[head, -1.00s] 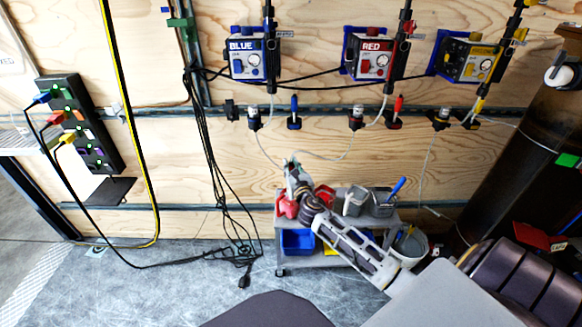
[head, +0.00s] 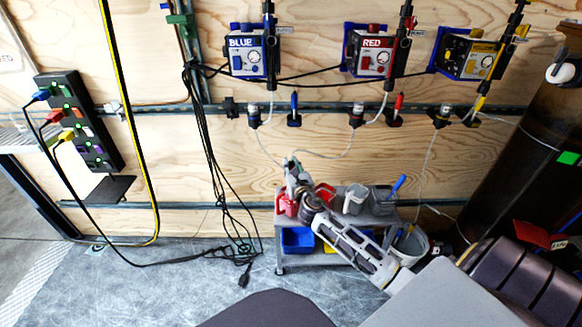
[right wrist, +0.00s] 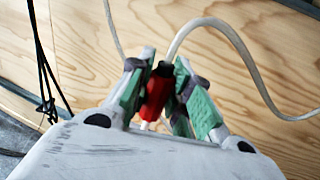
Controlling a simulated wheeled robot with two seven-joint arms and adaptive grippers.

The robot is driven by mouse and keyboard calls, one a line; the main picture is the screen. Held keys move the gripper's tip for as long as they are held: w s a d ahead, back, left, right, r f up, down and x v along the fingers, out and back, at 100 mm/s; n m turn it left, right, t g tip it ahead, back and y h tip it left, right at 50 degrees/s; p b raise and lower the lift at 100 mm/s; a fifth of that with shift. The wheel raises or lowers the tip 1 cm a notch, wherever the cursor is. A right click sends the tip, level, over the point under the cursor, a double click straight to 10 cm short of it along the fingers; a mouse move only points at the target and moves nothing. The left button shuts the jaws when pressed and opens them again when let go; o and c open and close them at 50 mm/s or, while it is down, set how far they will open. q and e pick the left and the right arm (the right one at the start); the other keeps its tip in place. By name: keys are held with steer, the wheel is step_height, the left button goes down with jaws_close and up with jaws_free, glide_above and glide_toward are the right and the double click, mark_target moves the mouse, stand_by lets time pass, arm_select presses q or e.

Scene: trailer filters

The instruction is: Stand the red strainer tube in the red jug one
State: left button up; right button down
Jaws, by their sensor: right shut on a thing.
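My right gripper (head: 292,172) is above the left part of the grey cart. In the right wrist view its green-padded fingers (right wrist: 158,92) are shut on the red strainer tube (right wrist: 156,98), which is roughly upright. A white hose (right wrist: 232,38) arches beside it. In the head view the strainer tube is too small and covered to make out. Red jug parts (head: 286,206) show on the cart just below my gripper, with more red (head: 325,191) right of my wrist; my arm hides what lies between. My left gripper is out of view.
The grey cart (head: 364,222) also holds grey jugs (head: 355,200) and a blue bin (head: 297,240) below. A grey bucket (head: 411,243) stands at its right. Blue, red (head: 372,52) and yellow pump boxes hang on the plywood wall. Black cables (head: 222,195) hang left of the cart.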

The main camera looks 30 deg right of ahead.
steer(key=shift+f+b, duration=0.55)
steer(key=shift+f, duration=0.25)
stand_by(0.9)
steer(key=c, duration=1.2)
jaws_free()
steer(key=shift+c, duration=0.2)
steer(key=shift+s, duration=0.1)
steer(key=v, duration=1.1)
steer(key=shift+s, duration=0.4)
steer(key=shift+a, duration=0.1)
